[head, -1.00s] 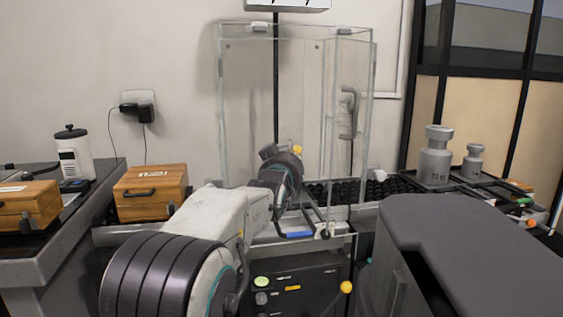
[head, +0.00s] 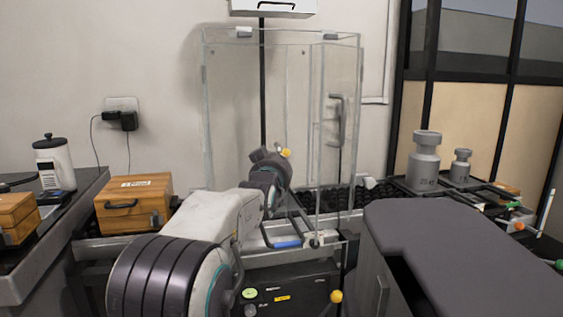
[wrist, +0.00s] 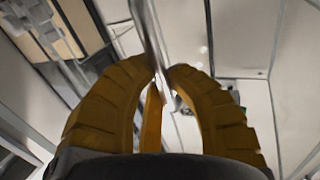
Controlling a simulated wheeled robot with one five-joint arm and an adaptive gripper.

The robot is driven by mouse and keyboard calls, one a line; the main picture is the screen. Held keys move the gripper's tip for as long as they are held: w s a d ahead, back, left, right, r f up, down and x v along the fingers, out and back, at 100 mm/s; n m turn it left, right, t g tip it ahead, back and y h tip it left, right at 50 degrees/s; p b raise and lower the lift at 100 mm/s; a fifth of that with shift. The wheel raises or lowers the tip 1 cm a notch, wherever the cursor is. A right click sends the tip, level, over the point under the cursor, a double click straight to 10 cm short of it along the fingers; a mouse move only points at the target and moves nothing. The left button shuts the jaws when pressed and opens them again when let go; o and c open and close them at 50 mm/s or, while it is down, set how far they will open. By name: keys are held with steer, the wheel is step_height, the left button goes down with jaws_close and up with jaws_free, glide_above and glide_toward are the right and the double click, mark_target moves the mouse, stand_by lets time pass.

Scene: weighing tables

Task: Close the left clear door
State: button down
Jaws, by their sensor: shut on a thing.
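The tall clear enclosure (head: 235,110) stands behind the black front panel, with thin see-through panes. A grey bar handle (head: 340,120) shows on the pane at its right. My gripper (head: 286,153) is at the middle of the enclosure's front, mostly hidden by my wrist; only a bit of yellow shows. In the wrist view, its yellow fingers (wrist: 160,78) are closed around a slim grey bar (wrist: 148,35), which looks like a door handle. The left clear door's edges are hard to tell from the other panes, so its angle is unclear.
A wooden box (head: 133,205) and a white canister (head: 55,163) are at the left. Grey weights (head: 424,165) stand on a dark tray at the right. A dark grey surface (head: 450,235) fills the right foreground. A white unit (head: 272,8) hangs above the enclosure.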

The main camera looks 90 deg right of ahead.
steer(key=c, duration=1.1)
jaws_free()
steer(key=shift+w+a, duration=0.4)
steer(key=shift+a, duration=1.55)
steer(key=shift+w+a, duration=0.35)
steer(key=shift+a, duration=1.65)
steer(key=shift+w+a, duration=0.4)
steer(key=shift+a, duration=1.55)
steer(key=shift+w, duration=0.1)
